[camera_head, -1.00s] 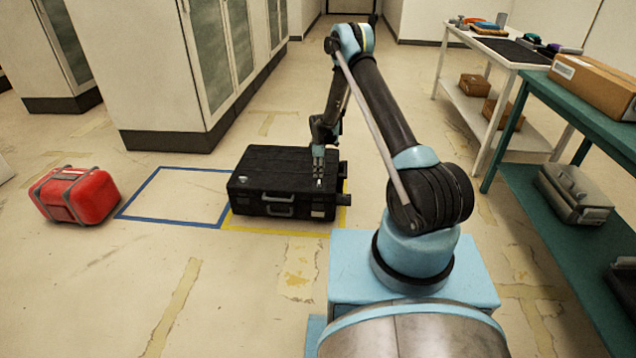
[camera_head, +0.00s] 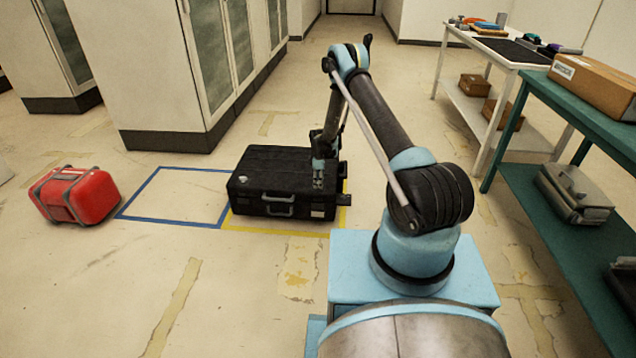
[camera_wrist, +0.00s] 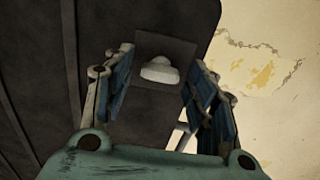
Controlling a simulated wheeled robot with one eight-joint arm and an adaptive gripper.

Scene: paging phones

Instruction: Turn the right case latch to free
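The black case (camera_head: 270,178) lies flat on the floor, with its front handle (camera_head: 279,204) facing me. My gripper (camera_head: 318,186) points down over the case's right front part. In the wrist view, the right case latch (camera_wrist: 160,70) is a pale knob on a dark square plate (camera_wrist: 178,48). My gripper (camera_wrist: 160,92) is open, with one blue-padded finger to each side of the knob in that picture. No contact with the knob shows, and I cannot tell the height above it. In the head view my gripper hides the latch.
The case stands in a yellow floor outline (camera_head: 290,233), beside an empty blue outline (camera_head: 172,222). A red case (camera_head: 85,195) lies at the left. A teal shelf (camera_head: 545,205) and a white table (camera_head: 478,75) stand at the right. Cabinets (camera_head: 150,70) stand behind.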

